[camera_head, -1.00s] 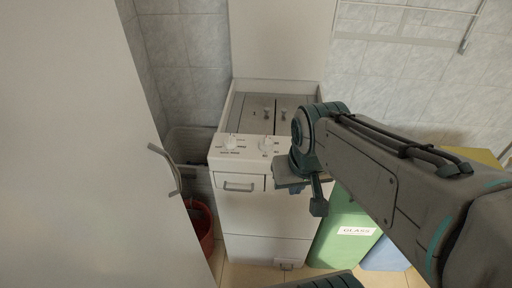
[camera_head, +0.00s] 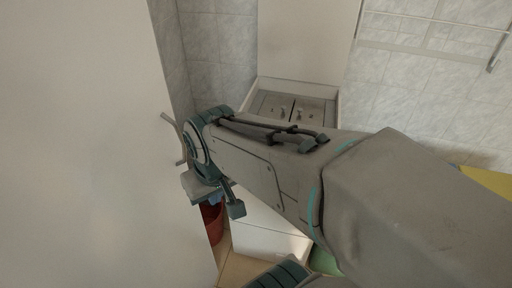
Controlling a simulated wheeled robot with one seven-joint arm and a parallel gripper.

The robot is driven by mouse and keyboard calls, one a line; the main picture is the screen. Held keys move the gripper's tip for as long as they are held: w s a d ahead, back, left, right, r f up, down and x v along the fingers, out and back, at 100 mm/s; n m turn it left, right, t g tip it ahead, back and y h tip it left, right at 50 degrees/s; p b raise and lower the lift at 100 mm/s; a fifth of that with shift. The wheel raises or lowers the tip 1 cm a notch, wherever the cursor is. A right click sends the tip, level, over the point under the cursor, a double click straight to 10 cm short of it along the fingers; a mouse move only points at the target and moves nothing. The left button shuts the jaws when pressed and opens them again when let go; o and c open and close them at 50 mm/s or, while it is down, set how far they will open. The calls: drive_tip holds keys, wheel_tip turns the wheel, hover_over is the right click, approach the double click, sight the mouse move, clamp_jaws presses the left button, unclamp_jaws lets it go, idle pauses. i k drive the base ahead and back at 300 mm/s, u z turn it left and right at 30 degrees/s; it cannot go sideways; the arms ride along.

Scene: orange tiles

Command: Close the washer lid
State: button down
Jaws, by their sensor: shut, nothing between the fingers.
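The white top-loading washer (camera_head: 268,238) stands against the tiled wall, with much of its front and control panel hidden behind my arm. Its lid (camera_head: 308,38) stands upright at the back, open, and its upper edge is cut off by the frame. Below the lid, the grey inner top with two small latches (camera_head: 290,106) is exposed. My gripper (camera_head: 218,198) is in front and to the left of the washer, lower than the lid and apart from it. It is shut and empty, partly hidden by the wrist.
A large white door or cabinet panel (camera_head: 80,150) fills the left, its grey handle (camera_head: 177,140) close to my wrist. A red bucket (camera_head: 212,222) is below my gripper. A green bin (camera_head: 325,262) shows at the washer's right. A wall rack (camera_head: 435,42) hangs at upper right.

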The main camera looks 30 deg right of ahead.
sight(309, 41)
drive_tip(key=k, duration=0.55)
drive_tip(key=z, duration=1.15)
drive_tip(key=i, duration=1)
drive_tip(key=k, duration=1)
drive_tip(key=z, duration=1.1)
drive_tip(key=i, duration=0.95)
drive_tip(key=u, duration=1)
